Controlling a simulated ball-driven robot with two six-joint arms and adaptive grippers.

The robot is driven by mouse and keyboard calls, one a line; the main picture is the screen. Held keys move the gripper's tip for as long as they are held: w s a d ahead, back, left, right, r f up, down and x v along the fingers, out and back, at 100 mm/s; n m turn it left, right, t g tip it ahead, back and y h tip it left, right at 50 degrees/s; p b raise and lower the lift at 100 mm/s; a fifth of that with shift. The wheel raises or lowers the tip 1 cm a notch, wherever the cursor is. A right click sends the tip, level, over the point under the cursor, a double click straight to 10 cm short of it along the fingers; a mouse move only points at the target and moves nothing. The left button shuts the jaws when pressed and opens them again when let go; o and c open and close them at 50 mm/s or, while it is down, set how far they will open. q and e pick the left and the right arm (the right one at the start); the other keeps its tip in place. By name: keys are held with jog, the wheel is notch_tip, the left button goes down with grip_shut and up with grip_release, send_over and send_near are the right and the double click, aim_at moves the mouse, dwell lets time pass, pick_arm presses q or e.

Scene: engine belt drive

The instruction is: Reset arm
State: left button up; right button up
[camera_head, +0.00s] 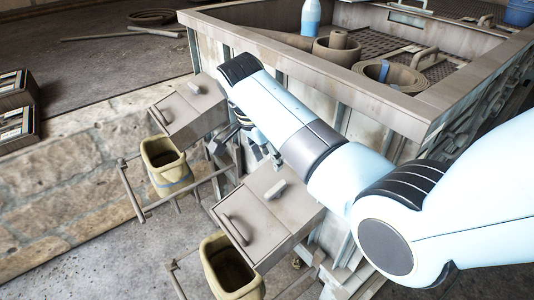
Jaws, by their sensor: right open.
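My right arm reaches in from the right and crosses the middle of the view. My right gripper (264,152) points down at the side of the large metal bin, between two grey boxes. It is small and partly hidden by my own arm. It is open, and I see nothing held in it. My left gripper is not in view.
The grey upper box (188,112) and lower box (268,212) flank the gripper closely. Two yellowish buckets (165,160) and (230,270) hang in metal frames. The large bin's rim (330,76) surrounds belt coils (388,75) and a blue bottle (310,18).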

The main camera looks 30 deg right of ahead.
jog(key=s+d+n+t+y, duration=0.1)
jog(key=s+n+t, duration=0.1)
jog(key=s+n, duration=0.95)
jog(key=s+a+r+n+t+y, duration=0.1)
jog(key=s+r+n, duration=0.2)
jog(key=s, duration=0.4)
jog(key=s+a+r+n, duration=0.1)
jog(key=s+r+n, duration=0.25)
jog(key=s, duration=0.45)
notch_tip(320, 180, down, 34)
jog(key=s+d+g+b, duration=0.1)
jog(key=s+d+b, duration=0.1)
jog(key=b, duration=0.5)
jog(key=s+d+f+g+b, duration=0.1)
jog(key=s+f+b, duration=0.3)
jog(key=s+f, duration=1.4)
jog(key=shift+f+m, duration=0.3)
jog(key=shift+f, duration=0.35)
